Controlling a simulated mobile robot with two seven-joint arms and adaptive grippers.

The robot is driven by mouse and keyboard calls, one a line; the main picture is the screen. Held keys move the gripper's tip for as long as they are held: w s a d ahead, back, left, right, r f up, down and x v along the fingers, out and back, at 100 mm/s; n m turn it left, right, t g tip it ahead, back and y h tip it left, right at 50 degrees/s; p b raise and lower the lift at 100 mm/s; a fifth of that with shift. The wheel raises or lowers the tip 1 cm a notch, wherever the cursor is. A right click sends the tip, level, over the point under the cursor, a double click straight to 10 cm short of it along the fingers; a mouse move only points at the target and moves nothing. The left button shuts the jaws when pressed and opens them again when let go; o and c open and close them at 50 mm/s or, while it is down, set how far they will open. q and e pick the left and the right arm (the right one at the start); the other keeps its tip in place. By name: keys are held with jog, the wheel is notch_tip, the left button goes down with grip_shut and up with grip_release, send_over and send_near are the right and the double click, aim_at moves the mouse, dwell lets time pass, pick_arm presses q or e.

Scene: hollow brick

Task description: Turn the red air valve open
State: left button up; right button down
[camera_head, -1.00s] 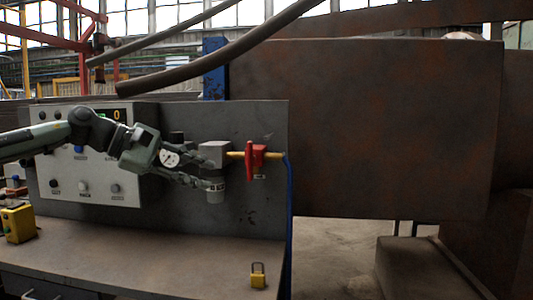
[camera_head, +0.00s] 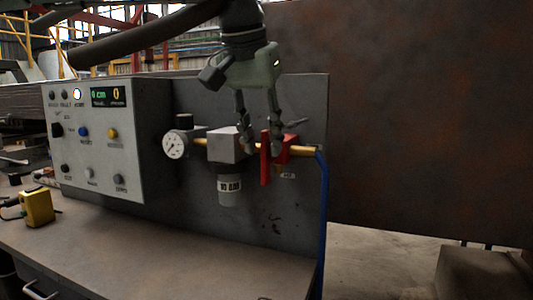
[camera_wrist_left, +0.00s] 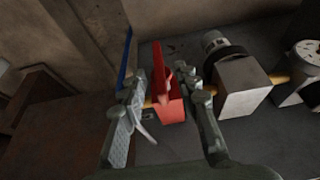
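The red air valve (camera_head: 266,158) sits on a brass pipe at the right end of the grey panel. Its flat red handle hangs downward in the head view. My left gripper (camera_head: 261,147) comes down from above with its fingers open at the valve. In the left wrist view the red valve (camera_wrist_left: 170,108) shows between the two spread fingers, with visible gaps. Whether a finger touches the valve or pipe is unclear. My right gripper is in neither view.
A grey block with a cup (camera_head: 229,189) and a round gauge (camera_head: 175,144) stand left of the valve. A blue hose (camera_head: 321,215) drops from the pipe's right end. The control box (camera_head: 95,140) is at left, and a yellow box (camera_head: 37,207) lies on the bench (camera_head: 150,255).

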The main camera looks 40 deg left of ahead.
aim_at(269, 156)
pick_arm(q)
jog(key=shift+x, duration=1.6)
jog(key=shift+w, duration=0.1)
jog(key=shift+c, duration=0.5)
grip_shut()
